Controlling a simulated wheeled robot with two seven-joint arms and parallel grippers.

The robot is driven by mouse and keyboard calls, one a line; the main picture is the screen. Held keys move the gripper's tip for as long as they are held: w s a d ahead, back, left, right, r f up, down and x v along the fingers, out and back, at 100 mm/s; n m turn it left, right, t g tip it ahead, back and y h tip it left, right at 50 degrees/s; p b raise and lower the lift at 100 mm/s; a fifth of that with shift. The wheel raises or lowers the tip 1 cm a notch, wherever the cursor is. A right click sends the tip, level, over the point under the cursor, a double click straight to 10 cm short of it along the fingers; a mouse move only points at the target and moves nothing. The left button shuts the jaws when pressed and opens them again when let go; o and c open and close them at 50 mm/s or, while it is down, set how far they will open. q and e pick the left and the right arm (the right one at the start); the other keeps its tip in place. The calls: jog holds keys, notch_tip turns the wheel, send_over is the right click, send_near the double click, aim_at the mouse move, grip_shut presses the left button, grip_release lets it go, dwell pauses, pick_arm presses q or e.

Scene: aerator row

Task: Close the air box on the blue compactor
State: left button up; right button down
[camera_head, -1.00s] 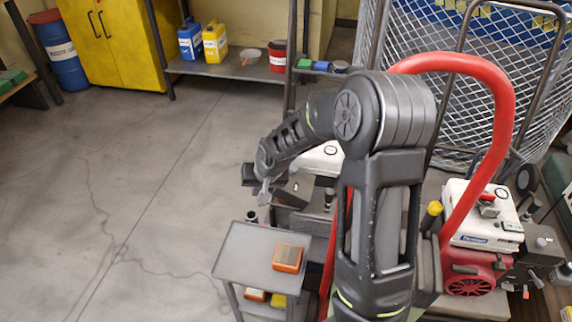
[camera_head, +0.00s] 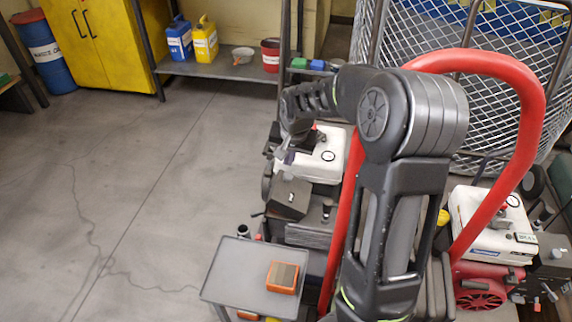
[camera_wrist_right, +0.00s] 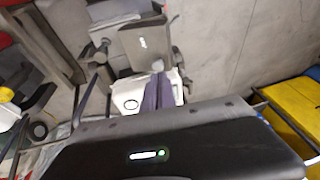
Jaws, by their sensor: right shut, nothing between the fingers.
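A machine with a white tank (camera_head: 323,158) and a dark body stands left of my right arm in the head view; no blue shows on it. A dark, tilted box-like cover (camera_head: 289,197) with a small pale latch sits on its near left side. I take this for the air box; I cannot tell how far its cover stands open. My right gripper (camera_head: 282,160) is shut and empty, just above the cover. In the right wrist view the closed fingers (camera_wrist_right: 158,82) point toward the dark cover (camera_wrist_right: 146,42), with the white tank behind them. My left gripper is not in view.
A grey cart (camera_head: 245,284) with an orange box (camera_head: 283,277) stands in front. A second machine with a white tank (camera_head: 490,222) and red engine stands right. A thick red tube (camera_head: 532,120) arches around my arm. A mesh cage (camera_head: 480,70) is behind. The left floor is clear.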

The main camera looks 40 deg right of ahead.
jog(key=b, duration=0.2)
send_near(273, 186)
jog(key=d+f, duration=0.2)
jog(key=f, duration=0.1)
jog(key=shift+s+d+f, duration=0.2)
jog(key=shift+s+d, duration=0.05)
jog(key=shift+d, duration=0.05)
jog(key=shift+w+a+f+b, duration=0.2)
jog(key=shift+f+b, duration=0.1)
jog(key=shift+f, duration=0.15)
jog(key=shift+w+a+f+g+p, duration=0.2)
jog(key=shift+w+a+g+p, duration=0.15)
jog(key=shift+p, duration=0.25)
jog(key=shift+w+a+f+g+h, duration=0.45)
jog(key=shift+w+a+f+h, duration=0.1)
jog(key=shift+w+f+h, duration=0.2)
jog(key=f, duration=0.1)
jog(key=w+a+f+g+h+b, duration=0.1)
jog(key=f, duration=0.1)
jog(key=shift+w+a+n, duration=0.1)
jog(key=shift+w+n, duration=0.2)
jog(key=shift+r, duration=0.15)
